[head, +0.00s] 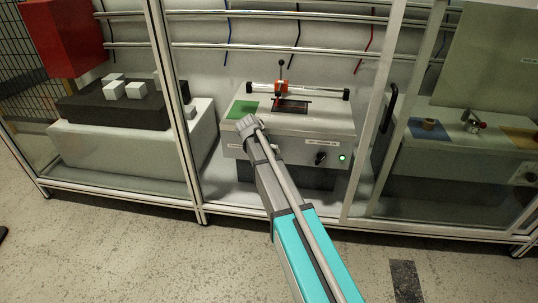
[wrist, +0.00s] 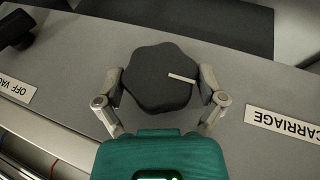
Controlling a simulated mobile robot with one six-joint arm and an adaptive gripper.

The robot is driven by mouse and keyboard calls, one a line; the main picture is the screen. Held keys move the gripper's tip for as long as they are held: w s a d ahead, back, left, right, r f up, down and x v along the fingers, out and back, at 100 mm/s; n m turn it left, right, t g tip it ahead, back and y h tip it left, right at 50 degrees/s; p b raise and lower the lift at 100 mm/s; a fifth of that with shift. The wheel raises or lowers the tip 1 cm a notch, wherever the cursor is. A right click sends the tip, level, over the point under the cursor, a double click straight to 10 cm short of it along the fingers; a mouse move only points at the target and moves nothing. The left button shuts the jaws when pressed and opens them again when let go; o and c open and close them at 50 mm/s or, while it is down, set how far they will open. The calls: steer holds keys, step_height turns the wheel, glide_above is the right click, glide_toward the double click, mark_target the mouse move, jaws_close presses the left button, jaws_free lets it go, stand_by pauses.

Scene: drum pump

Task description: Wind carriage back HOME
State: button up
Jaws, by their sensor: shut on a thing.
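In the wrist view a black lobed knob (wrist: 158,78) with a white pointer line sits beside a label reading CARRIAGE (wrist: 284,125). My gripper (wrist: 161,86) is shut on this knob, one finger on each side. In the head view my gripper (head: 247,125) is at the box's left front; my arm hides the knob there.
A second dark knob (head: 320,158) and a lit green lamp (head: 342,157) are on the box front. Glazed frame posts (head: 178,95) stand either side of the opening. A black door handle (head: 389,108) is at right.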

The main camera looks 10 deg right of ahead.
steer(key=h+b, duration=0.2)
steer(key=f+n+g+h+b, duration=0.1)
steer(key=h+b, duration=0.2)
steer(key=shift+a, duration=0.1)
steer(key=n+h+b, duration=0.1)
steer(key=h+b, duration=0.1)
steer(key=b, duration=0.1)
steer(key=shift+r+g+h, duration=0.15)
steer(key=shift+g+h, duration=0.15)
steer(key=shift+g, duration=0.1)
steer(key=shift+r+h+b, duration=0.1)
steer(key=shift+h+b, duration=0.3)
steer(key=shift+b, duration=0.15)
steer(key=shift+r, duration=0.1)
steer(key=o, duration=0.8)
steer(key=shift+r+y+p, duration=0.2)
steer(key=shift+y+p, duration=0.1)
steer(key=shift+p, duration=0.4)
